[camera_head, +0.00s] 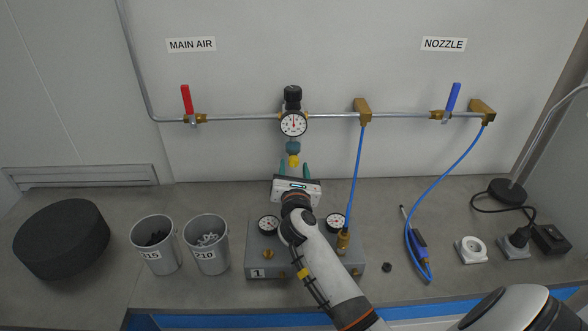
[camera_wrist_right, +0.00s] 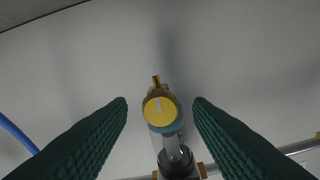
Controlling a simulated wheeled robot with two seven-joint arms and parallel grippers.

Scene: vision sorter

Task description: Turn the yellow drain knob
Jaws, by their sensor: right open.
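The yellow drain knob (camera_head: 294,161) is at the bottom of the teal-ringed filter bowl (camera_head: 293,147), under the round gauge on the wall pipe. In the right wrist view, the knob (camera_wrist_right: 160,111) is a yellow disc with a pale line, with a brass fitting at its edge. My right gripper (camera_head: 295,170) is open just below the knob in the head view. In the wrist view its two dark ribbed fingers lie left and right of the knob, with a visible gap on each side. Nothing is between them in grip. My left gripper is not in view.
A round gauge (camera_head: 293,124) sits above the filter. A red-handled valve (camera_head: 187,101) and a blue-handled valve (camera_head: 452,98) are on the pipe. A grey box (camera_head: 262,258) with gauges is under my right arm. Two cups stand left; a blue hose (camera_head: 355,180) hangs right.

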